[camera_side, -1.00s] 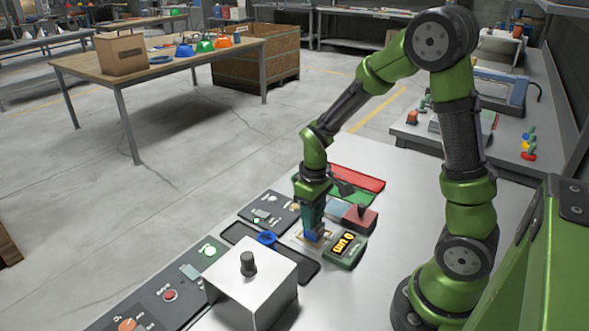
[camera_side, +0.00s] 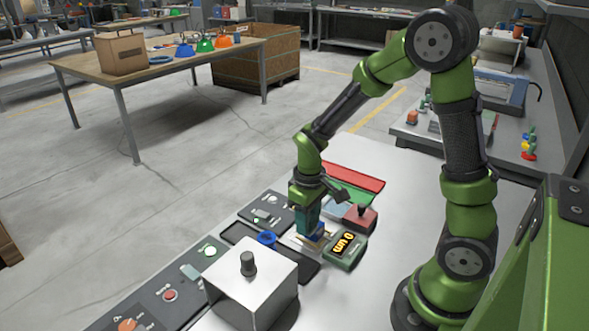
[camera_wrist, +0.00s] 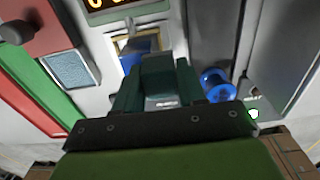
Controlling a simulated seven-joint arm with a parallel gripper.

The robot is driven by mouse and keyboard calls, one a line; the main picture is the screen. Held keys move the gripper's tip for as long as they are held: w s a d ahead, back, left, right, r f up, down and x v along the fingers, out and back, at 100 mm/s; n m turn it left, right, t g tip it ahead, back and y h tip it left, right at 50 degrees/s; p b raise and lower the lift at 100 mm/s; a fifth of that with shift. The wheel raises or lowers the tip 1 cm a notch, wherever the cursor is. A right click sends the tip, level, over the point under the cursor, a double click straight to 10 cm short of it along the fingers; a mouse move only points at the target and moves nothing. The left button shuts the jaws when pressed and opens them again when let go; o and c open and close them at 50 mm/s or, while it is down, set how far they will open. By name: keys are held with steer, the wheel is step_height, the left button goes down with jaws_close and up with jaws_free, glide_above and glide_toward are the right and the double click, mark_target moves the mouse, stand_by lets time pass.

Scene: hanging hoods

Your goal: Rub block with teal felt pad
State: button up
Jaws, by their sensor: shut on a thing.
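My gripper (camera_wrist: 158,92) points down over the bench. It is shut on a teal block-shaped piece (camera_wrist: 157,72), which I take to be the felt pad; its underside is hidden. In the side view my gripper (camera_side: 305,226) stands just left of a blue block (camera_side: 318,229). The blue block also shows in the wrist view (camera_wrist: 139,58), just beyond the teal piece, inside a small wood-coloured frame (camera_wrist: 122,43). I cannot tell whether pad and block touch. A box with a lit amber display (camera_side: 344,249) stands beside the frame.
A metal box with a knob (camera_side: 250,285) stands in front. A red block with a dark knob (camera_side: 360,218) and red (camera_side: 350,176) and green mats lie behind. Control panels line the left edge.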

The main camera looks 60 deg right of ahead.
steer(key=shift+r, duration=4.1)
